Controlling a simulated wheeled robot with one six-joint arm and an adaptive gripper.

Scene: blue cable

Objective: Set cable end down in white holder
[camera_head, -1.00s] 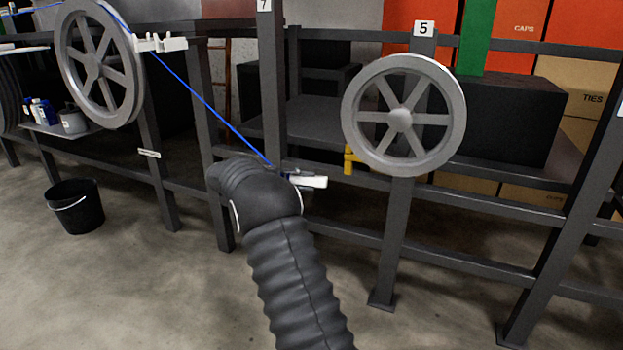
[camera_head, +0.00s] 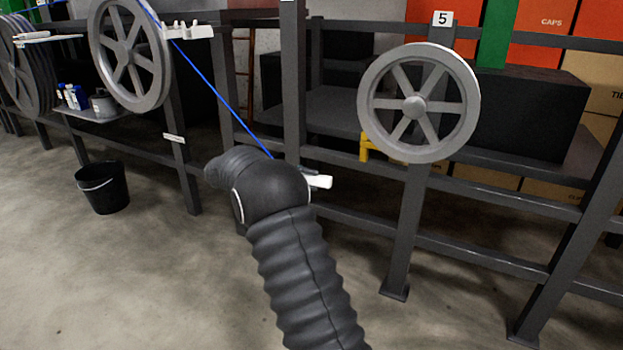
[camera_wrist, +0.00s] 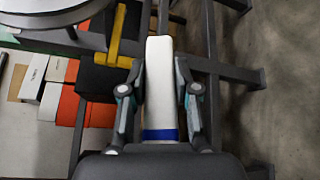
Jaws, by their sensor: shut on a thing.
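The blue cable (camera_head: 222,103) runs taut from the upper left wheel down to my gripper (camera_wrist: 159,100). In the wrist view my gripper is shut on the white cable end (camera_wrist: 160,80), with a blue band at its near end. The white tip (camera_head: 319,182) also sticks out to the right past my arm in the head view. My arm hides most of the gripper there. A white holder with upright prongs (camera_head: 188,31) is fixed at the upper left beside the wheel, well away from my gripper. A yellow bracket (camera_head: 367,147) is on the frame to the right of the cable end.
A grey spoked wheel (camera_head: 418,103) hangs on the post marked 5, right of my arm. Another wheel (camera_head: 130,55) is at the upper left. Dark rails and posts (camera_head: 293,80) stand behind my arm. A black bucket (camera_head: 103,187) is on the open floor at left.

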